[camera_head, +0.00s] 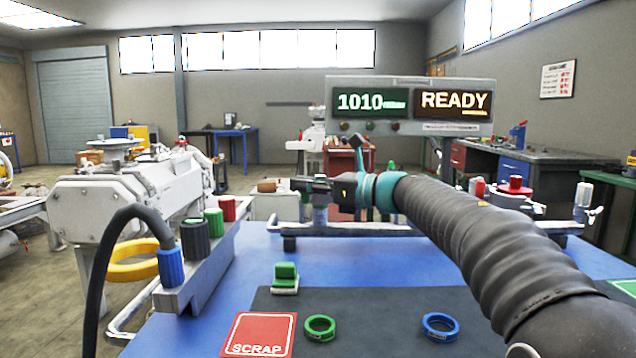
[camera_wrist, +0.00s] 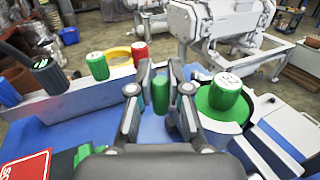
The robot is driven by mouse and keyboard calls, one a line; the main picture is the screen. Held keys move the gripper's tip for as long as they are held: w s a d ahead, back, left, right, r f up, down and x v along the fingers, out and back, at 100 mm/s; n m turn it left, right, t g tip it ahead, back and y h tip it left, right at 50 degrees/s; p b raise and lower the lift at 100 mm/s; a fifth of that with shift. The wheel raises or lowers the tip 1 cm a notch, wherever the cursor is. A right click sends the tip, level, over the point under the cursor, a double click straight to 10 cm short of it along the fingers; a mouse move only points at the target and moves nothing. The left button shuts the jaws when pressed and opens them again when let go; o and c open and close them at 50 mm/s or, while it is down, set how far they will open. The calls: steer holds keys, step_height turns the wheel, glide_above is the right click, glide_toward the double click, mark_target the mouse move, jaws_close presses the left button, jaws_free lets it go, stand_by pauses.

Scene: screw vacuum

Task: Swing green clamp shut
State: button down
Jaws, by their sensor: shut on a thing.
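In the wrist view, my gripper (camera_wrist: 161,78) has its two fingers on either side of a small upright green cylinder (camera_wrist: 160,98), which looks like the green clamp's handle. It is shut on this cylinder. The rest of the clamp is hidden by the fingers and palm. Just right of the fingers, a green cap with white lettering (camera_wrist: 228,92) stands on a green round flange (camera_wrist: 212,108). In the head view, my gripper (camera_head: 308,186) is over the far side of the blue table; what it holds is too small to make out there.
A grey rail (camera_head: 200,272) at the left holds green (camera_head: 214,222), red (camera_head: 228,208) and black (camera_head: 195,240) caps. A yellow ring (camera_head: 140,260) hangs beside it. A green block (camera_head: 285,278), green ring (camera_head: 320,328), blue ring (camera_head: 440,327) and red SCRAP card (camera_head: 260,335) lie in front.

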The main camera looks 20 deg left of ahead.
steer(key=shift+d+r+g, duration=0.1)
steer(key=shift+g, duration=0.2)
steer(key=c, duration=1.1)
jaws_free()
steer(key=shift+w, duration=0.1)
steer(key=shift+d, duration=0.1)
steer(key=d, duration=1.2)
steer(key=shift+s, duration=0.3)
steer(key=shift+a, duration=0.1)
